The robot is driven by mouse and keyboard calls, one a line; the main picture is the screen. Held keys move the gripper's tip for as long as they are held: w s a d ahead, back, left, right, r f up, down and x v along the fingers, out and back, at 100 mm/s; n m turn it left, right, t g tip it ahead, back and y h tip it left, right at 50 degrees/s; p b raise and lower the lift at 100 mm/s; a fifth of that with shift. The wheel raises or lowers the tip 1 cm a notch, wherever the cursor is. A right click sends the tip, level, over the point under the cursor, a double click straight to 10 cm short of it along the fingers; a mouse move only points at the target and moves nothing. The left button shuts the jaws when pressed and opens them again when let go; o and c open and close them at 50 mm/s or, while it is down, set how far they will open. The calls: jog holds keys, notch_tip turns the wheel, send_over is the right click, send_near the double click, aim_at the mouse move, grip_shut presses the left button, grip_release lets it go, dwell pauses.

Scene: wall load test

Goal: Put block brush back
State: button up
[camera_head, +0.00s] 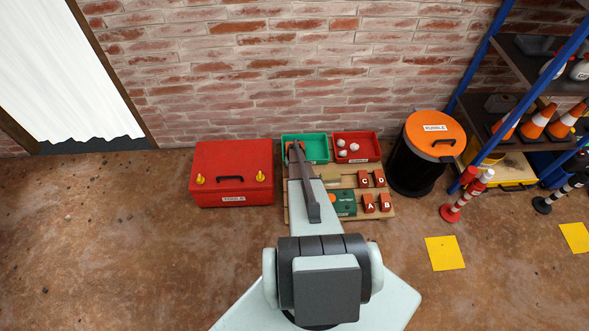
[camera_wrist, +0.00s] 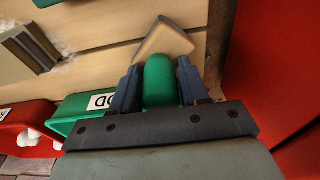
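In the wrist view, a tool with a rounded green handle (camera_wrist: 160,82) and a tan, flat-looking end (camera_wrist: 168,40) sits between my gripper's two dark fingers (camera_wrist: 160,85). The fingers appear to press on the handle from both sides. This may be the block brush; its full shape is hidden. It is over or on the pale wooden board (camera_wrist: 100,50), and I cannot tell whether it touches. In the head view, my gripper (camera_head: 294,150) is by the left end of the green bin, largely hidden by my arm.
The green bin (camera_head: 310,146) and red bin (camera_head: 352,135) with white lumps stand by the brick wall. A red toolbox (camera_head: 225,155) is close on the left. Lettered red blocks (camera_head: 369,204) and a green box (camera_head: 345,207) are on the board. A black drum (camera_head: 408,170) stands right.

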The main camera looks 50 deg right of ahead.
jog(key=shift+o, duration=1.3)
jog(key=shift+r, duration=0.15)
notch_tip(320, 180, up, 12)
jog(key=s+a, duration=0.1)
jog(key=shift+s+a, duration=0.1)
jog(key=shift+a, duration=0.05)
jog(key=shift+c, duration=0.4)
